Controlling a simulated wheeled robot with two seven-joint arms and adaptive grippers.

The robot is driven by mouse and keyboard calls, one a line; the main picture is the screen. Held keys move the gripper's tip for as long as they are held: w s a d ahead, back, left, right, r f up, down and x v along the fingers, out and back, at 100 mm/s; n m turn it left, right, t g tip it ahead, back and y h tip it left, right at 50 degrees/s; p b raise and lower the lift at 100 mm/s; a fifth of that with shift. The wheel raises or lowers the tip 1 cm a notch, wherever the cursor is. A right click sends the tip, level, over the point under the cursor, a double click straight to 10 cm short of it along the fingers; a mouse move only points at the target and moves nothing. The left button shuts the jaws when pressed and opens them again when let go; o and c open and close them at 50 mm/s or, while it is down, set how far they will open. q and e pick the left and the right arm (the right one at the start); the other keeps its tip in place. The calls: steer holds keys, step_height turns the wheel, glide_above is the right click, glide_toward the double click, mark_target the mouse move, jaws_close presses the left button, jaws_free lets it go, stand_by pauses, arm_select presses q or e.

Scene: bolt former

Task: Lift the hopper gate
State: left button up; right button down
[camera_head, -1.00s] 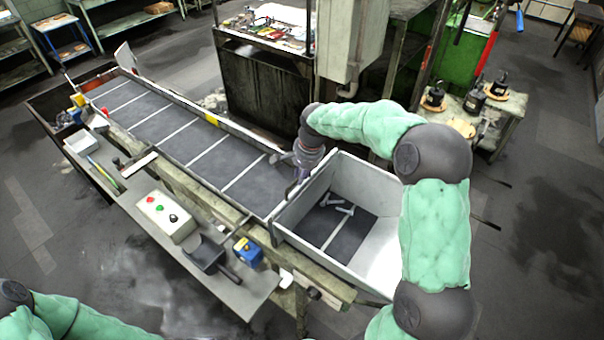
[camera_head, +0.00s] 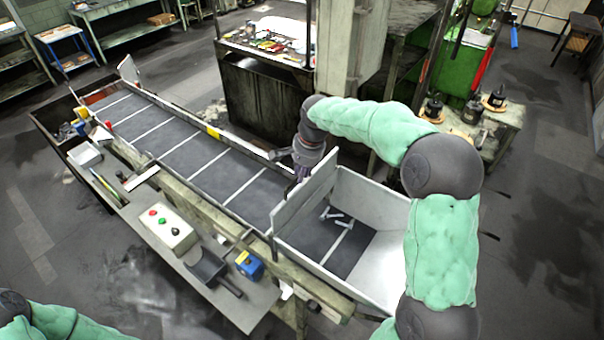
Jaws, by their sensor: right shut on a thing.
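The hopper gate (camera_head: 305,192) is a flat pale grey plate standing across the near end of the conveyor, at the left side of the hopper (camera_head: 375,200). Its upper edge now rises above the hopper's back wall. My right gripper (camera_head: 300,173) reaches over from behind and is shut on the gate's top edge, on the conveyor side. The fingertips and grip are small and partly hidden by the gate. A few bolts (camera_head: 336,216) lie on the dark hopper floor. Only part of my left arm shows at the bottom left; its gripper is out of view.
The striped conveyor (camera_head: 200,155) runs to the far left. A side shelf in front carries a button box (camera_head: 166,222), a dark scoop (camera_head: 208,268) and a blue box (camera_head: 250,265). A dark cabinet (camera_head: 262,95) and a grey column stand close behind my right arm.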

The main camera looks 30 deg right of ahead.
steer(key=c, duration=1.2)
jaws_free()
steer(key=shift+w+r, duration=0.1)
steer(key=shift+r, duration=0.1)
steer(key=shift+c, duration=0.2)
steer(key=shift+o, duration=0.5)
steer(key=shift+f, duration=0.1)
step_height(320, 180, up, 12)
steer(key=s, duration=0.2)
steer(key=shift+s+d, duration=0.15)
steer(key=shift+d, duration=0.3)
steer(key=shift+f, duration=0.1)
step_height(320, 180, up, 14)
steer(key=s+p, duration=0.1)
steer(key=p, duration=0.5)
steer(key=shift+s+d, duration=0.15)
steer(key=shift+d, duration=0.1)
steer(key=shift+f, duration=0.1)
